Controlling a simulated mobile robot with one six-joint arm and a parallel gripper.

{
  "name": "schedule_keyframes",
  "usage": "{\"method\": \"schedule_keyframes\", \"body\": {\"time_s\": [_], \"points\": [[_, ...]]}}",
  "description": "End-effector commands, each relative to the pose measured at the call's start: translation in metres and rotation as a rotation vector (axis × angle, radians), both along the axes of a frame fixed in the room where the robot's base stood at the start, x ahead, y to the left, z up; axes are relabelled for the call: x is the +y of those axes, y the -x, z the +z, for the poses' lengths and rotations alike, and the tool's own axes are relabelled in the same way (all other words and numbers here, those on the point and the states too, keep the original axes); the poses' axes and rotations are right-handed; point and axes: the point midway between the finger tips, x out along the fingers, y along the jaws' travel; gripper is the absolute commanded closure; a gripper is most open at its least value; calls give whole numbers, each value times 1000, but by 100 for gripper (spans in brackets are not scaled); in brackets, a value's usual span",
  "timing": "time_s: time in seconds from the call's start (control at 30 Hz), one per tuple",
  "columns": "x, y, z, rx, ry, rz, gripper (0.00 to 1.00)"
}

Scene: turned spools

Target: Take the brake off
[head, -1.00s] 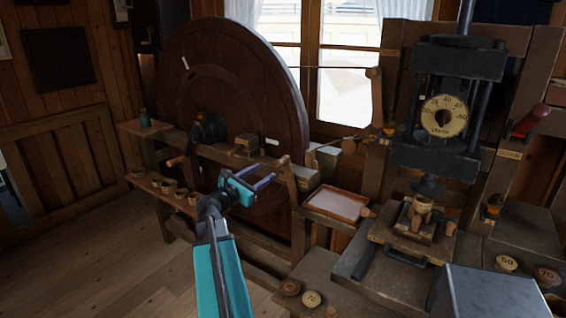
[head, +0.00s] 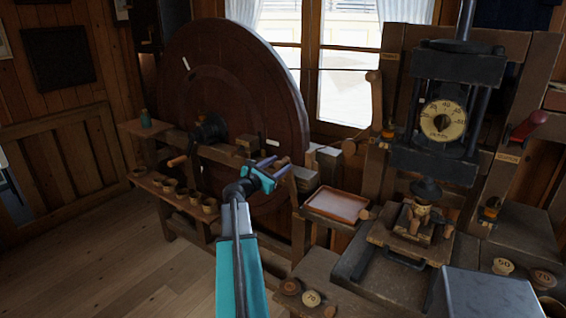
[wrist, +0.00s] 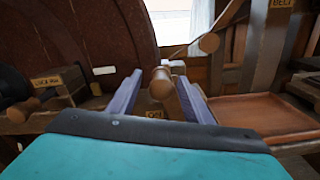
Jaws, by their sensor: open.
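The large dark wooden wheel (head: 262,95) stands at the back, with a white mark on its face. A wooden lever handle with a round end (wrist: 160,82) stands in front of its right lower part. In the wrist view the handle lies between the two fingers of my gripper (wrist: 158,92), with gaps on both sides. My gripper (head: 276,163) is open at the handle in the head view. A small label (wrist: 155,114), seemingly reading ON, shows below the handle. The lower part of the lever is hidden by my gripper.
A shallow reddish tray (head: 338,204) lies right of my gripper. Farther right is a press with a round depth dial (head: 442,119). A block labelled as a pin (wrist: 47,88) is left of my fingers. Several small cups (head: 182,194) stand on the low shelf.

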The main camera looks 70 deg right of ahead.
Motion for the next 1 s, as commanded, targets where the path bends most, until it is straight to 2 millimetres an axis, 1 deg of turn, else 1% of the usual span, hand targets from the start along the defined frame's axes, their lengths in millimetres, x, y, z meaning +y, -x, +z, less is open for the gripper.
{"method": "schedule_keyframes", "body": {"time_s": [0.03, 0.1, 0.3, 0.43, 0.73, 0.77, 1.0], "points": [[-8, 1, 1, 0, 0, -1, 54], [-15, 3, 1, 0, 0, 0, 54], [-29, 7, 1, 1, 0, -1, 54], [-32, 9, 1, 1, 1, 0, 54], [-33, 9, 0, 1, 0, -1, 54], [-33, 10, 0, 1, 0, -1, 57], [-33, 9, 0, 0, 1, 0, 98]]}}
